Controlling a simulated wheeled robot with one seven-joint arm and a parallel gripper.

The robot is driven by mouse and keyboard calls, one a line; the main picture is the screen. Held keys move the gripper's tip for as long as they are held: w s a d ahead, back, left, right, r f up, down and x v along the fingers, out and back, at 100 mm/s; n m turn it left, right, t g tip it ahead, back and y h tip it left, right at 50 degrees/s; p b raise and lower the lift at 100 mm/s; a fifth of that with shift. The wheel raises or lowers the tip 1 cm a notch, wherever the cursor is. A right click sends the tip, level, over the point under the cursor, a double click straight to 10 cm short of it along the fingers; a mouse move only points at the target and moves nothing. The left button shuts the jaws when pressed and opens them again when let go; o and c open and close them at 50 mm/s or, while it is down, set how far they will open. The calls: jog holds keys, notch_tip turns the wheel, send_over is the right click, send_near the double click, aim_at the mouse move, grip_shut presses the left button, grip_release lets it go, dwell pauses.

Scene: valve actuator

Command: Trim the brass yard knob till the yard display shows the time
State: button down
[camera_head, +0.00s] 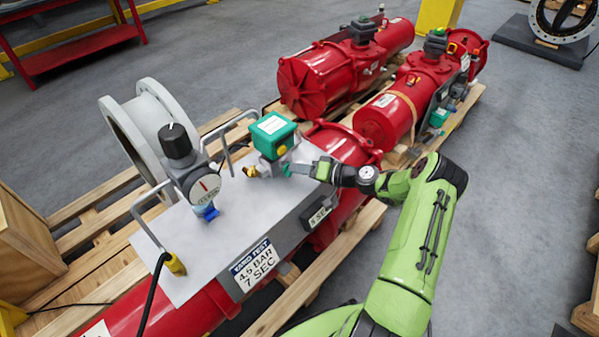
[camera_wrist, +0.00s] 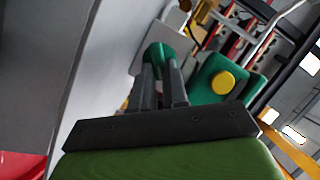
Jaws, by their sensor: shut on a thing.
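A brass knob (camera_head: 249,171) sits at the left foot of a green-topped valve unit (camera_head: 273,132) on the grey panel. In the wrist view, brass fittings (camera_wrist: 205,14) show at the top, apart from my fingers. The display (camera_head: 319,215) on the panel's front edge appears to read 5 SEC. A card (camera_head: 256,266) reads YARD TEST, 4.5 BAR, 7 SEC. My gripper (camera_head: 293,168) reaches the unit's right side. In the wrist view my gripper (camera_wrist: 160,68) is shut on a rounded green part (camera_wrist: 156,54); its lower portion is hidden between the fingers.
A pressure gauge (camera_head: 203,186) with a black-knobbed regulator stands left of the unit. Metal handles (camera_head: 147,220) rise from the panel. A yellow button (camera_wrist: 222,82) on a green housing is close to my right finger in the wrist view. Red actuators (camera_head: 335,75) lie behind on pallets.

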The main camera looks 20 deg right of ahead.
dwell(0.4)
jog(key=c, duration=1.1)
grip_release()
jog(key=shift+c, duration=0.2)
